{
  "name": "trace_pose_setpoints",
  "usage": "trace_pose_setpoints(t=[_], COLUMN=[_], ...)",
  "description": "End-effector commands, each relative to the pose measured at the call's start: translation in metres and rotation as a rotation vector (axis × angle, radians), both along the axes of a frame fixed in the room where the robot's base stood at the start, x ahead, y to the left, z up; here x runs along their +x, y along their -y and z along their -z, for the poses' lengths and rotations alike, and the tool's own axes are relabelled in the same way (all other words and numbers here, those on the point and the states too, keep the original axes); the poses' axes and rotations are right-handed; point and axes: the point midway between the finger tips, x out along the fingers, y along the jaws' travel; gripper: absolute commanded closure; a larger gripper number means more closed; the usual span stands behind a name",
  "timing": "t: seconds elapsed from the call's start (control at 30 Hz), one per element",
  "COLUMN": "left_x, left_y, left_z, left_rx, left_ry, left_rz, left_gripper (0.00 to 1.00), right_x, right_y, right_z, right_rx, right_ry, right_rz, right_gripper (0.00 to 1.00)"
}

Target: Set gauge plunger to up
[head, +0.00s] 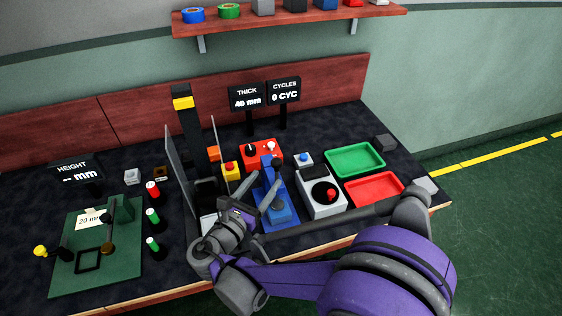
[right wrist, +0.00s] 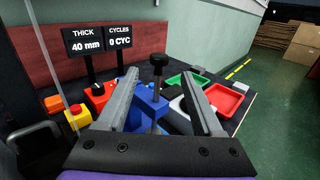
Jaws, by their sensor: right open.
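A blue gauge (head: 281,210) stands in the middle of the bench. Its plunger looks like an upright rod with a black knob (head: 277,163) on top, and the knob also shows in the right wrist view (right wrist: 158,61). My right gripper (head: 243,211) is open and empty, low and just left of the blue gauge in the head view. In the right wrist view its fingers (right wrist: 158,82) appear on either side of the rod; I cannot tell the depth between them. The THICK display (head: 246,97) reads 40 mm. My left gripper is out of view.
A red-knobbed white box (head: 318,206), green tray (head: 355,146) and red tray (head: 395,176) lie right of the gauge. A yellow box with a red button (head: 230,173) and thin upright panels stand left. A green fixture board (head: 72,274) lies far left.

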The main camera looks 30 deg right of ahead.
Motion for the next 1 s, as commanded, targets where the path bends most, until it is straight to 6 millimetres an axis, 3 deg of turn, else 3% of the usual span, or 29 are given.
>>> trace_pose_setpoints(t=[0.17, 0.6, 1.0], left_x=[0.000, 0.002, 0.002], left_y=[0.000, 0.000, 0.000], left_z=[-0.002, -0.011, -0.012], left_rx=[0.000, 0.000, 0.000], left_ry=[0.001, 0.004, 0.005], left_rz=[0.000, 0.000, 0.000], left_gripper=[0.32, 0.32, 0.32], right_x=[0.008, 0.049, 0.057], right_y=[0.012, 0.078, 0.091], right_z=[-0.003, -0.003, -0.002], right_rx=[-0.023, -0.019, -0.017], right_ry=[-0.005, -0.004, -0.003], right_rz=[0.003, 0.002, -0.002], right_gripper=[0.32, 0.32, 0.32])
